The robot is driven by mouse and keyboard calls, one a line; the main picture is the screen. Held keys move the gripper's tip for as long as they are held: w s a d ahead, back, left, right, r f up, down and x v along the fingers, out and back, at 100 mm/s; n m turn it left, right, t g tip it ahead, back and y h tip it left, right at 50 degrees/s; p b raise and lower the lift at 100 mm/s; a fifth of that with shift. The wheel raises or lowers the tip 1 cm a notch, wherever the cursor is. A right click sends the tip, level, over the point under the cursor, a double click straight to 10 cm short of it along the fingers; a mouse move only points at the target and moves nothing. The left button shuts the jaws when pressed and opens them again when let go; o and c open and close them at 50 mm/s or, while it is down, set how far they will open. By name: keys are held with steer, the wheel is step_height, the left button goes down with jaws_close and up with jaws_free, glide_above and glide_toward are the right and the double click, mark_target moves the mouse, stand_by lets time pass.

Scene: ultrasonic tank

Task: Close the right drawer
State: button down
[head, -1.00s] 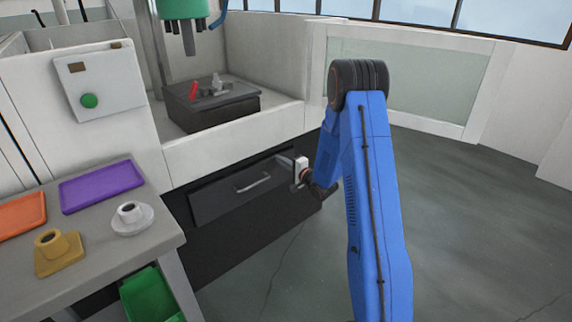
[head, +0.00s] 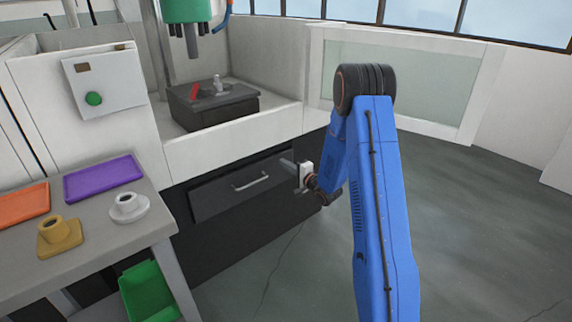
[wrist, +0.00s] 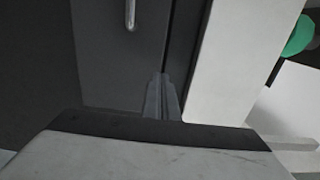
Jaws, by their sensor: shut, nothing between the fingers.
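The drawer (head: 222,197) is a dark grey front with a pale bar handle (head: 250,182), set in the dark base below the white machine's ledge. It looks nearly flush; I cannot tell whether a small gap remains. My gripper (head: 286,162) is shut and empty at the drawer's upper right corner, right of the handle. In the wrist view the shut fingers (wrist: 161,80) point at the dark front (wrist: 105,60), near the dark seam beside the white ledge. The handle (wrist: 130,14) shows at the top there. Contact between fingertips and drawer is unclear.
A table (head: 125,245) at the left carries a purple tray (head: 104,178), an orange tray (head: 22,205), a yellow holder (head: 58,236) and a white holder (head: 129,208). A green bin (head: 148,293) is below it. The floor at the right is clear.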

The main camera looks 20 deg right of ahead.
steer(key=v, duration=0.9)
steer(key=s+a+r+n+g+h, duration=0.2)
steer(key=s+r+n+g+h, duration=0.4)
steer(key=s+r, duration=0.75)
steer(key=s+a+r+n+g, duration=0.1)
steer(key=s+a+n+g, duration=0.1)
steer(key=s, duration=0.9)
steer(key=s+a+r+n+g, duration=0.2)
steer(key=s+a+n, duration=0.1)
steer(key=s, duration=0.9)
steer(key=s+a+r+n+g, duration=0.2)
steer(key=s+a, duration=0.3)
steer(key=s, duration=0.7)
steer(key=shift+n, duration=0.7)
steer(key=shift+d+r, duration=0.1)
steer(key=shift+r, duration=0.05)
